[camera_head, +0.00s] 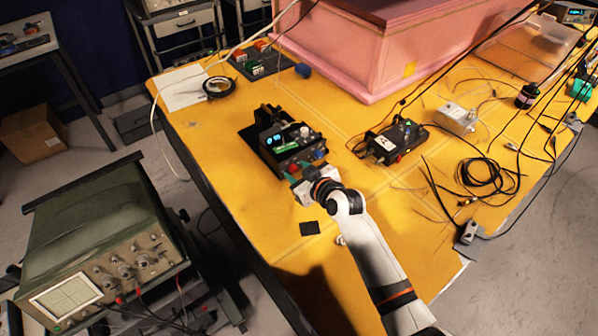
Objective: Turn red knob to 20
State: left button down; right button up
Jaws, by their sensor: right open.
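A black instrument (282,142) with a lit cyan display and a green strip stands on the yellow table (385,205). Small controls line its near side, among them a blue one (319,155). A small reddish spot shows near them, close to my fingers; I cannot make out the red knob's shape or its setting. My right gripper (305,172) is open at the instrument's near edge, its fingertips close to the controls. I cannot tell whether they touch. The gripper partly hides that side. My left gripper is not in view.
A pink foam enclosure (390,50) stands behind. A second black box (392,142) sits to the right, with loose cables and a white box (456,118) beyond it. A black tape roll (218,87) lies back left. An oscilloscope (100,250) stands off the table at left.

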grip_shut()
jog(key=shift+d, duration=0.1)
jog(key=shift+d+f+m+g+y+b, duration=0.1)
jog(key=shift+m+g+y+b, duration=0.4)
jog(key=shift+m+b, duration=0.35)
jog(key=shift+w+d+m+g+y+b, duration=0.1)
jog(key=shift+m+g+y+b, duration=0.3)
jog(key=shift+m+y+b, duration=0.85)
jog(key=shift+m+h, duration=0.25)
jog(key=shift+m, duration=0.05)
grip_release()
